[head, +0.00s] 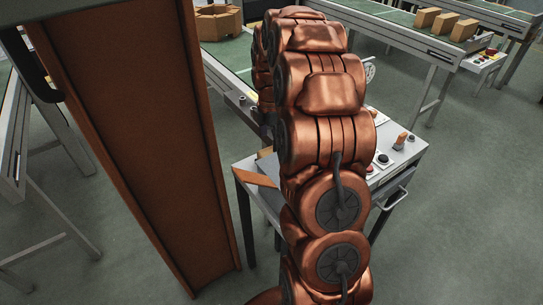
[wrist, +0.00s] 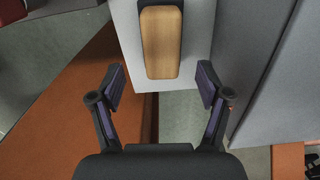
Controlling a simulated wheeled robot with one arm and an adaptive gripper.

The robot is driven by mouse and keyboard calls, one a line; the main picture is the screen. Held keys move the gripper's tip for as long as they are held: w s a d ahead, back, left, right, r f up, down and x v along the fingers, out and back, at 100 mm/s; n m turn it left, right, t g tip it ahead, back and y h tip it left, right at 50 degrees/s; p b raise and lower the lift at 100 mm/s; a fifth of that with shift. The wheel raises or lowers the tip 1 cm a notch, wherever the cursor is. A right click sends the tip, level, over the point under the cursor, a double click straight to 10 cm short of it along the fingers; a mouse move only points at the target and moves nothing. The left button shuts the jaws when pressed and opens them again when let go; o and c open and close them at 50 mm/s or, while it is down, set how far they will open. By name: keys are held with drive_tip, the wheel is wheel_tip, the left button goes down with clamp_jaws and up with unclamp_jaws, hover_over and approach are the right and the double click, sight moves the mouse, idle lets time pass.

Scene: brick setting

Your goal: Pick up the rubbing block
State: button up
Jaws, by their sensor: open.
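A tan wooden block with rounded corners and a dark rim, which looks like the rubbing block (wrist: 161,42), lies on a pale grey surface (wrist: 130,30) at the top middle of the wrist view. My gripper (wrist: 161,88) is open and empty. Its two dark fingers are spread to either side, just short of the block's near end and not touching it. In the head view my copper-coloured arm covers much of the small grey table (head: 254,191), and I cannot make out the block or my gripper there.
A tall rust-brown column fills the left of the head view. A red button (head: 370,169) and an orange item (head: 402,138) sit on the small table's right side. Conveyors with cardboard boxes (head: 425,18) stand behind. Open floor (head: 460,220) lies to the right.

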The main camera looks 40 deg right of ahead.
sight(261, 154)
drive_tip(key=shift+s+d+f+p, duration=0.15)
drive_tip(key=shift+f+p, duration=0.35)
drive_tip(key=shift+f, duration=0.85)
drive_tip(key=shift+d+f+p, duration=0.1)
drive_tip(key=shift+f+p, duration=0.35)
drive_tip(key=shift+f, duration=0.9)
clamp_jaws()
